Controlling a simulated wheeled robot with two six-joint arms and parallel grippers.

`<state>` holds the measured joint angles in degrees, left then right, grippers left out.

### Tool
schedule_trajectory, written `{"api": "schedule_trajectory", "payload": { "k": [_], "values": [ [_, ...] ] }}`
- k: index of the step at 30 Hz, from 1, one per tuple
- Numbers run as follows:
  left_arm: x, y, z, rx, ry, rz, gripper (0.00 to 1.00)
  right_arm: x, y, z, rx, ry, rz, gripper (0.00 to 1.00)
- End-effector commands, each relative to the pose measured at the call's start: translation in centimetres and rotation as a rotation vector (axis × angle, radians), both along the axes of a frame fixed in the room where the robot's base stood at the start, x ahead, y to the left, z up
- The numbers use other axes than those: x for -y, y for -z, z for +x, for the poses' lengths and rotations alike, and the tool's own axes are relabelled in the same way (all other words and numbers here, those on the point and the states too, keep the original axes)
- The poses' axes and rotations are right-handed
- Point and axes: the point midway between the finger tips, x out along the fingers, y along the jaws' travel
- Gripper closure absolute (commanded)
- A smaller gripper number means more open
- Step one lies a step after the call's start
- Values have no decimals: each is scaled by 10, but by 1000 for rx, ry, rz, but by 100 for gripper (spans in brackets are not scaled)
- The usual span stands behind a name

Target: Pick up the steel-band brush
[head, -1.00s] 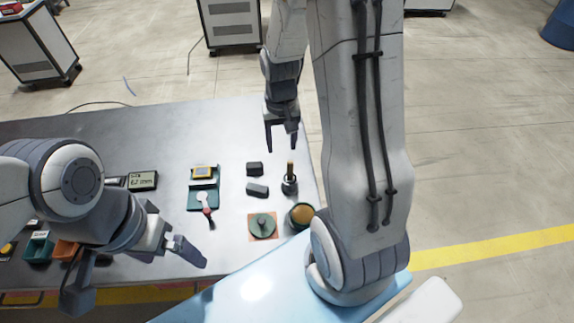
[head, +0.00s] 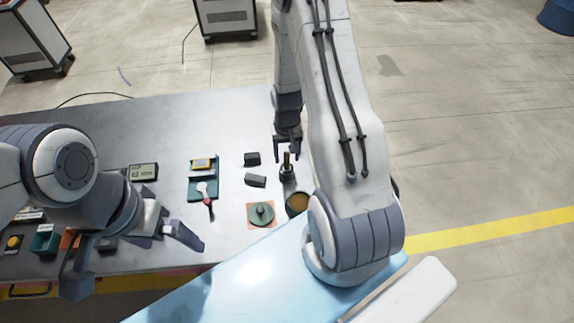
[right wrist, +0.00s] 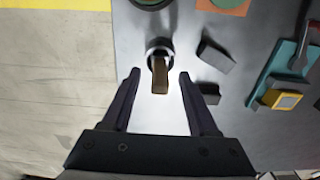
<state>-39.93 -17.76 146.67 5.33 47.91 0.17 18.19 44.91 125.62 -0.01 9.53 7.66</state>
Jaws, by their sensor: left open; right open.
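The steel-band brush (head: 287,162) stands upright in a dark holder (head: 286,176) near the right edge of the table, its wooden handle pointing up. The right wrist view shows the brush handle (right wrist: 160,75) between and just ahead of the fingertips, with a bright steel band at its base. My right gripper (head: 287,148) is open over the brush, one finger on each side of the handle and apart from it. It also shows in the right wrist view (right wrist: 158,74).
Two dark blocks (head: 252,159) lie left of the brush. A green tray with a yellow device (head: 202,164) lies further left.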

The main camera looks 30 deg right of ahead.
Motion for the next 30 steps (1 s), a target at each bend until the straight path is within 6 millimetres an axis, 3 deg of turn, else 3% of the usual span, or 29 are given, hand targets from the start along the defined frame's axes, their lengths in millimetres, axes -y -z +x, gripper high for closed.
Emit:
{"api": "schedule_trajectory", "payload": {
  "k": [8, 13, 23, 30],
  "values": [
    [0, 0, 0, 0, 0, 0, 0, 0, 4, 0, 2, -1, -1, 40],
    [0, 0, 0, 0, 0, 0, 0, 0, 4, 0, 2, -1, -1, 100],
    [0, -1, 0, 0, 0, 0, 0, 0, 3, 0, 1, -1, 0, 100],
    [0, -16, 0, 0, 2, 0, 0, 0, -14, 0, 1, -1, 0, 100]
  ]
}}
